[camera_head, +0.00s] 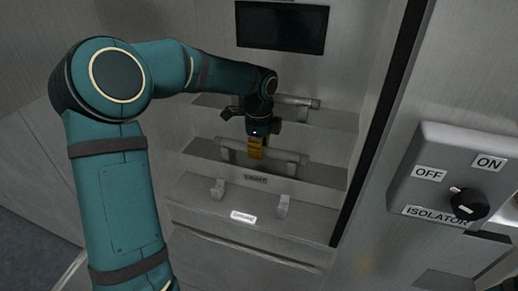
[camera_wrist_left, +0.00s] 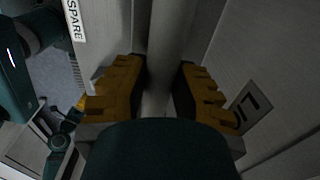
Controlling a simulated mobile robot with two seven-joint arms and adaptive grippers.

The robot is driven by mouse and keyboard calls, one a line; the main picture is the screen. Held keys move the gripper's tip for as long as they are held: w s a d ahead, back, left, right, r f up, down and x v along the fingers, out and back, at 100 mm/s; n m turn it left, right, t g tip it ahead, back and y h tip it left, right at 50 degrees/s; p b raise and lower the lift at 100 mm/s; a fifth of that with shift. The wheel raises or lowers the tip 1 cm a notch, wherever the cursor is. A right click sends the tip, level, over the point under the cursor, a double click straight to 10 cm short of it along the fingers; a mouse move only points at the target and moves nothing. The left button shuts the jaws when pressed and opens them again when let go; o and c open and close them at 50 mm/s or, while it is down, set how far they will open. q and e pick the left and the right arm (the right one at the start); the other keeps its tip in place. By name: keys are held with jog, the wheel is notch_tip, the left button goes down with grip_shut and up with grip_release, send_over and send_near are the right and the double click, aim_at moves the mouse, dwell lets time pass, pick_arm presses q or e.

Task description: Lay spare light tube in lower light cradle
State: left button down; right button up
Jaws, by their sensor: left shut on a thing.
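The spare light tube (camera_head: 286,152), a grey cylinder, lies level along the middle shelf, at the lower light cradle (camera_head: 292,169). My left gripper (camera_head: 255,151) reaches down over the tube with its yellow fingers shut on it. In the left wrist view the tube (camera_wrist_left: 163,55) runs between the yellow fingers of my left gripper (camera_wrist_left: 160,92). I cannot tell whether the tube touches the cradle's seats. The spare cradle's two holders (camera_head: 283,206) on the lowest ledge stand empty. My right gripper is not in view.
Another tube (camera_head: 298,102) lies on the upper shelf, behind my gripper. A dark screen (camera_head: 282,27) is on the back wall. A dark cabinet edge (camera_head: 385,110) stands at the right, with an isolator box (camera_head: 455,175) beyond it. A SPARE label (camera_wrist_left: 73,20) shows in the wrist view.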

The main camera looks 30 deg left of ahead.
pick_arm(q)
jog(key=shift+f, duration=0.1)
jog(key=c, duration=0.9)
grip_release()
jog(key=shift+o, duration=0.2)
notch_tip(320, 180, up, 12)
jog(key=p, duration=0.2)
